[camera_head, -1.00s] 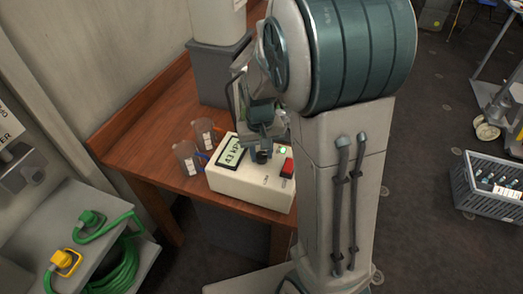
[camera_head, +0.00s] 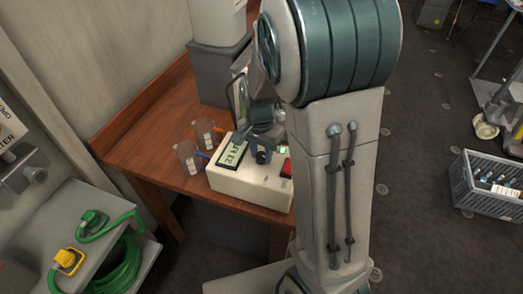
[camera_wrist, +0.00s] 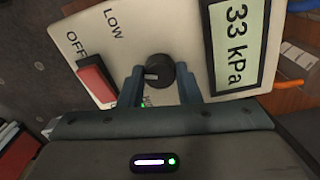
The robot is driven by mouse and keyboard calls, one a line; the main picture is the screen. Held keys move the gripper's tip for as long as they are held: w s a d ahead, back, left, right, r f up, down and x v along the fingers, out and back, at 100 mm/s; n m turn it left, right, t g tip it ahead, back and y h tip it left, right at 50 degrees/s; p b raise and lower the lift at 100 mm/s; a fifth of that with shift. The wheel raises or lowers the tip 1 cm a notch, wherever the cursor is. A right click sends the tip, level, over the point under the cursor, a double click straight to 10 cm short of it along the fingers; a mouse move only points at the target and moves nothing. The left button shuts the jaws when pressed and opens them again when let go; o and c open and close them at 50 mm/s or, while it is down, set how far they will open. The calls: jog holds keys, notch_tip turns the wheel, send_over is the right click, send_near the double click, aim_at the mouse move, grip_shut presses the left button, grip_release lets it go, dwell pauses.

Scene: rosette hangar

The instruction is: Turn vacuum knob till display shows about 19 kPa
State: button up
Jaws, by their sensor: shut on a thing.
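The vacuum unit is a cream box (camera_head: 240,184) on the wooden table, and it also shows in the wrist view (camera_wrist: 110,50). Its black knob (camera_wrist: 160,71) sits between the two fingers of my gripper (camera_wrist: 162,84), which is shut on it. In the head view my gripper (camera_head: 262,146) comes down on the knob from above, largely hiding it. The display (camera_wrist: 238,45) reads 33 kPa; it also shows in the head view (camera_head: 232,154). A red switch (camera_wrist: 97,82) lies beside the knob, near the word OFF. LOW is printed nearby, and a green light (camera_head: 283,150) is lit.
Two clear cups (camera_head: 187,158) with lids or labels stand just left of the box on the table (camera_head: 140,150). A grey bin (camera_head: 215,75) stands behind. A shelf with green cable (camera_head: 115,268) is at lower left; a grey crate (camera_head: 490,200) is on the right floor.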

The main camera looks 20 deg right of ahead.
aim_at(260, 154)
jog(key=shift+m, duration=0.3)
jog(key=o, duration=1)
notch_tip(260, 154, up, 14)
jog(key=shift+w+a+f+b, duration=0.1)
jog(key=shift+w+b, duration=0.05)
jog(key=shift+b, duration=0.25)
jog(key=s+n+t, duration=0.1)
jog(key=s+n, duration=0.2)
jog(key=s, duration=0.2)
jog(key=s+n+t, duration=0.1)
jog(key=s+n, duration=0.2)
jog(key=s, duration=0.2)
jog(key=s+f+n+t, duration=0.1)
jog(key=s+n, duration=0.3)
jog(key=s, duration=0.1)
jog(key=shift+f+t, duration=0.1)
jog(key=shift+t, duration=0.2)
